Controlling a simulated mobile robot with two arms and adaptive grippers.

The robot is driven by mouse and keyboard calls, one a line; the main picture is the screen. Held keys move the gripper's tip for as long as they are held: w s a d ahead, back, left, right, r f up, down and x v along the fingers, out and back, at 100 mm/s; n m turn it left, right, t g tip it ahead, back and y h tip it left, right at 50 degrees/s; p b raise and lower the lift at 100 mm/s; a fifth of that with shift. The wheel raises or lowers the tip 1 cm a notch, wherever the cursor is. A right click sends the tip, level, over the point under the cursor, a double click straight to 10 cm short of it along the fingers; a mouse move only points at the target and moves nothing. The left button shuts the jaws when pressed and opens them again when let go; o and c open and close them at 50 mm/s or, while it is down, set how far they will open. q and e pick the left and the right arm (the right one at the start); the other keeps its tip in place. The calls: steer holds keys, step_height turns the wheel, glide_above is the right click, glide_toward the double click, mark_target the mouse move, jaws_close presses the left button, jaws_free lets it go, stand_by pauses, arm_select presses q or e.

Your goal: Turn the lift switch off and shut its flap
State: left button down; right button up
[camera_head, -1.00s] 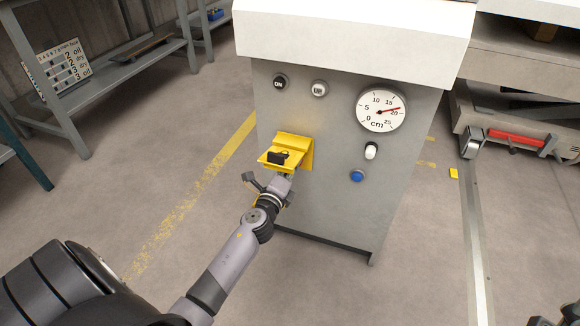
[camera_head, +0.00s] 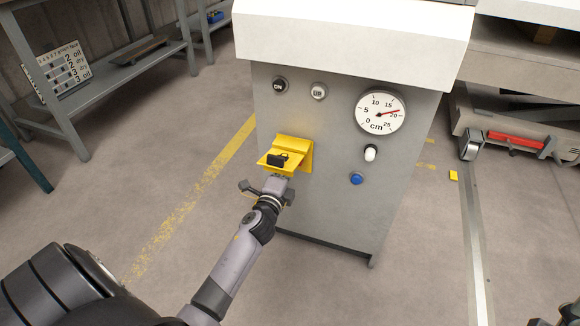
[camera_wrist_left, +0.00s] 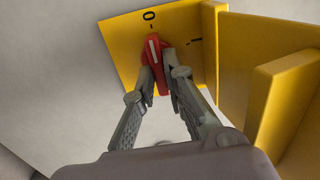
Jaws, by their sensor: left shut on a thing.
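The red lift switch (camera_wrist_left: 156,62) shows in the left wrist view on a yellow plate (camera_wrist_left: 125,40). Its white line points about at the 0 mark; the I mark lies to the right. My left gripper (camera_wrist_left: 158,72) is shut on the switch, one finger on each side. In the head view my left gripper (camera_head: 275,183) is under the yellow flap (camera_head: 292,165), which stands open, sticking out from the machine's front. The flap also fills the right of the left wrist view (camera_wrist_left: 262,60). In the head view the flap hides the switch.
A black part (camera_head: 278,160) sits on the flap. The grey machine front (camera_head: 335,215) also carries ON and UP buttons, a cm dial (camera_head: 380,112), a white-tipped switch (camera_head: 370,153) and a blue button (camera_head: 357,178). The floor left of the machine is clear.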

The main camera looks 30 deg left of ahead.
arm_select(q)
steer(key=c, duration=1.6)
jaws_free()
steer(key=shift+c, duration=0.2)
steer(key=shift+s, duration=0.1)
steer(key=v, duration=1.1)
steer(key=shift+s+d, duration=0.2)
steer(key=shift+s, duration=0.2)
steer(key=shift+c, duration=0.2)
